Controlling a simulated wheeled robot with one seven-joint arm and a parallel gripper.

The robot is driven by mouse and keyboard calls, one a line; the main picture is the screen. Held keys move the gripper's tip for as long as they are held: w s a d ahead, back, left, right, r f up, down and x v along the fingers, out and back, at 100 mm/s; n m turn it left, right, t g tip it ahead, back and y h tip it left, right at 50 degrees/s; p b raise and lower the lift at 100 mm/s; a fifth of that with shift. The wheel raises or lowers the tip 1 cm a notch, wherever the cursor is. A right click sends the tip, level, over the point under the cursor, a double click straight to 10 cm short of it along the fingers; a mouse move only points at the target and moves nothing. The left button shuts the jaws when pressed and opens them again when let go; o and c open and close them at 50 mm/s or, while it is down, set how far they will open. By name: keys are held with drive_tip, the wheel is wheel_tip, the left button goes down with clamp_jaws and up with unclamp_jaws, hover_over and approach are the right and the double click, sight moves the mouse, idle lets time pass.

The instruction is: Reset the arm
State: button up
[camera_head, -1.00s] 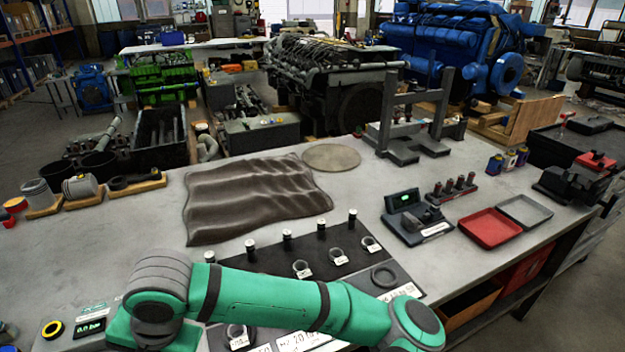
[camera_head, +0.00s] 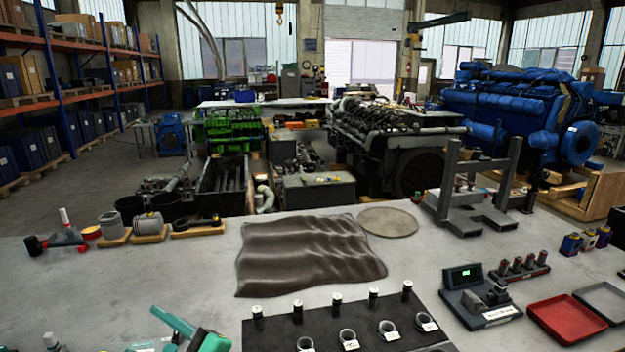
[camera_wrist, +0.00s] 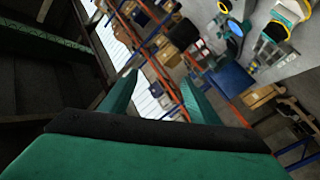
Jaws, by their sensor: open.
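My gripper (camera_wrist: 160,82) shows in the wrist view with its two green fingers apart and nothing between them. The wrist view is tilted; shelving racks and bright windows lie beyond the fingers. In the head view only small green parts of my arm (camera_head: 205,340) show at the bottom left, over the front of the workbench (camera_head: 130,285). The rest of my arm is out of the picture.
On the bench lie a brown wavy mat (camera_head: 305,255), a black board (camera_head: 375,333) with pegs and rings, a grey stand (camera_head: 475,212), a small device with a green display (camera_head: 470,300) and a red tray (camera_head: 566,320).

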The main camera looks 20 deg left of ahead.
drive_tip(key=w+d+f+m+t+h, duration=0.1)
drive_tip(key=d+f+m+t+h, duration=0.2)
drive_tip(key=d+f+m, duration=0.3)
drive_tip(key=w+d+f+m+t+h, duration=0.1)
drive_tip(key=d+f+m+t+h, duration=0.3)
drive_tip(key=d+f+m+t, duration=0.2)
drive_tip(key=w+d+f+m+t+h, duration=0.2)
drive_tip(key=d+f+m+t+h, duration=0.1)
drive_tip(key=d+f+m, duration=0.3)
drive_tip(key=shift+d+f+m+t, duration=0.2)
drive_tip(key=shift+d+m+t, duration=0.5)
drive_tip(key=shift+d+m, duration=0.8)
drive_tip(key=s+d+f+m+h, duration=0.3)
drive_tip(key=s+d+f+h, duration=0.3)
drive_tip(key=s+d+f, duration=0.5)
drive_tip(key=s+d+g+h, duration=0.1)
drive_tip(key=s+d+h, duration=0.1)
drive_tip(key=s+d, duration=0.7)
drive_tip(key=s, duration=0.3)
drive_tip(key=shift+s+d+r+n+g, duration=0.25)
drive_tip(key=shift+r+n+g, duration=0.05)
drive_tip(key=shift+r+n, duration=0.1)
